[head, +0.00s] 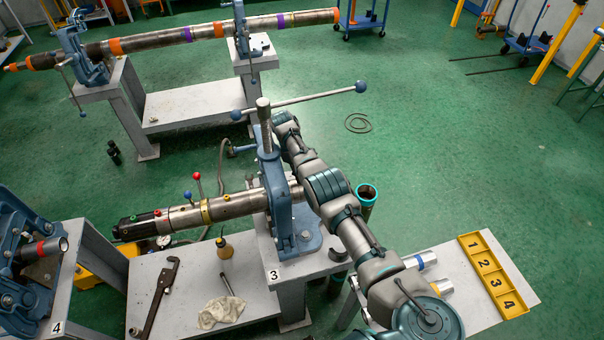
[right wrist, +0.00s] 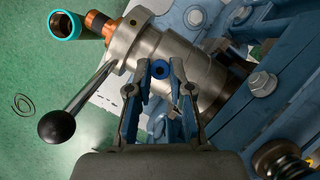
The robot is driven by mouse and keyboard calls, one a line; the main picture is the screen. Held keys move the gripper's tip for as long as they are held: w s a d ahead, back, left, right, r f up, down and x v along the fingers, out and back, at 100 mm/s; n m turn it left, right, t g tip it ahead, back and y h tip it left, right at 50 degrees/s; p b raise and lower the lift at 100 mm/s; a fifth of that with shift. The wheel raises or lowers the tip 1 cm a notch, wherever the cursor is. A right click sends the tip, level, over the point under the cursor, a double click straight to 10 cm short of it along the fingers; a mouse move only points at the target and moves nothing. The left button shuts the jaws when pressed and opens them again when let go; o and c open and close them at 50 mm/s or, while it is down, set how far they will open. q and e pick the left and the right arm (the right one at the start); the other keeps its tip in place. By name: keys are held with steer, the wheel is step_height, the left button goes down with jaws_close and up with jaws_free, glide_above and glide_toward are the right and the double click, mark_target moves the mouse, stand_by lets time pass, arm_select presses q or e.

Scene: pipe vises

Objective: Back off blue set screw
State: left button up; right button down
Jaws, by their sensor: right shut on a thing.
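The blue set screw (right wrist: 159,69) shows in the right wrist view as a small round blue head with a dark centre, on the side of a steel cylinder (right wrist: 190,62). My right gripper (right wrist: 160,82) has one finger on each side of the screw head and is shut on it. In the head view my right arm (head: 330,190) reaches from the lower right to the far side of the blue vise (head: 282,200) on stand 3. The fingertips and the set screw cannot be made out there. My left gripper is not in view.
A lever with a black ball knob (right wrist: 57,126) sticks out from the cylinder beside my right gripper. Blue vise frame and bolts (right wrist: 262,83) stand close on the right. A teal-rimmed container (head: 367,192) and a yellow numbered tray (head: 490,272) are right of the vise.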

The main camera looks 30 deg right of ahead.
steer(key=c, duration=1.2)
jaws_free()
steer(key=shift+c, duration=0.2)
steer(key=shift+o, duration=0.9)
steer(key=shift+w+f, duration=0.1)
steer(key=shift+w, duration=0.1)
